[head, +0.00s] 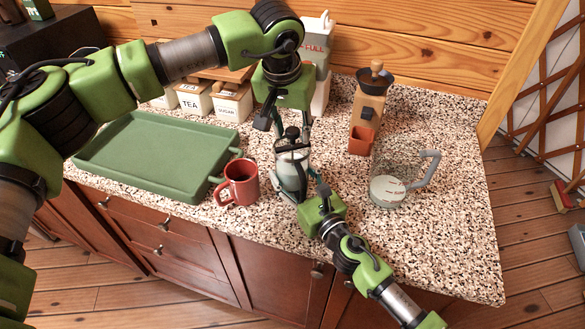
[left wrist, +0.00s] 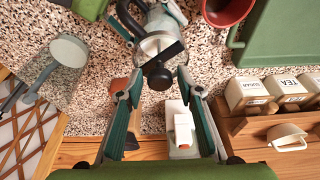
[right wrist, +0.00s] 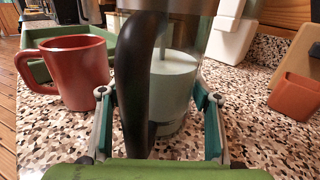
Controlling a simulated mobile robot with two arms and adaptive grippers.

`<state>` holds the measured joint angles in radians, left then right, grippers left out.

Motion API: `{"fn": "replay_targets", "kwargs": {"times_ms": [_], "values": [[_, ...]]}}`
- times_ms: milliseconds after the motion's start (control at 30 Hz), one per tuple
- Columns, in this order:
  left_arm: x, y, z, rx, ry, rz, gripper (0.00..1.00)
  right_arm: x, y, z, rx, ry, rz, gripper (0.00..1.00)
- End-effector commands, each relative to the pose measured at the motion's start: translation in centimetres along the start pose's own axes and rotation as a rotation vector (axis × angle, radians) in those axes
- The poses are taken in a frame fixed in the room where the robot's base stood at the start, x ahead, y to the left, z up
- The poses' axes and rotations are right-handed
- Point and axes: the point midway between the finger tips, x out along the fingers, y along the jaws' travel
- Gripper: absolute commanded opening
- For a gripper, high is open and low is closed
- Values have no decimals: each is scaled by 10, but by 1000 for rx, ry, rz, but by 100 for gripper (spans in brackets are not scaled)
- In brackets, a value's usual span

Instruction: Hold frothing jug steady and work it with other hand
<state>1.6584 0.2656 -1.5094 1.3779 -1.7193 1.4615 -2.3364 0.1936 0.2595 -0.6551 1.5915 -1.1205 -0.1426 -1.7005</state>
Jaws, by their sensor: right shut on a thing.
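The frothing jug (head: 290,174) stands upright on the speckled counter. It is clear glass with pale liquid inside, a black handle (right wrist: 140,85) and a black plunger knob (left wrist: 158,76) on top. My right gripper (head: 303,187) is shut on the jug's lower body, one finger on each side, with the handle between the fingers in the right wrist view (right wrist: 157,100). My left gripper (head: 293,127) points down over the jug. In the left wrist view (left wrist: 160,80) its fingers are apart with the knob between them and gaps on both sides.
A red mug (head: 240,184) stands close left of the jug, beside a green tray (head: 150,155). A wooden grinder (head: 368,103) and a glass pitcher (head: 388,190) stand to the right. Tea and sugar canisters (head: 232,103) and a white dispenser (head: 318,50) are behind. The counter's front right is clear.

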Motion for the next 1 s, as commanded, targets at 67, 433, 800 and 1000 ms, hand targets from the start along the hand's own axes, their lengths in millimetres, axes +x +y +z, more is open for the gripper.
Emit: {"fn": "replay_targets", "kwargs": {"times_ms": [67, 433, 800, 1000], "values": [[0, 0, 0, 0, 0, 0, 44, -1, 0, -3, 0, 5, 0, 28], [0, 0, 0, 0, 1, 0, 44, -1, 0, -3, 1, 5, -1, 28], [-22, 0, -7, -1, 2, -1, 44, -1, 0, -3, 1, 5, -1, 28], [-41, 0, -13, 0, 2, 0, 44, -1, 0, -3, 1, 5, -1, 28]]}}
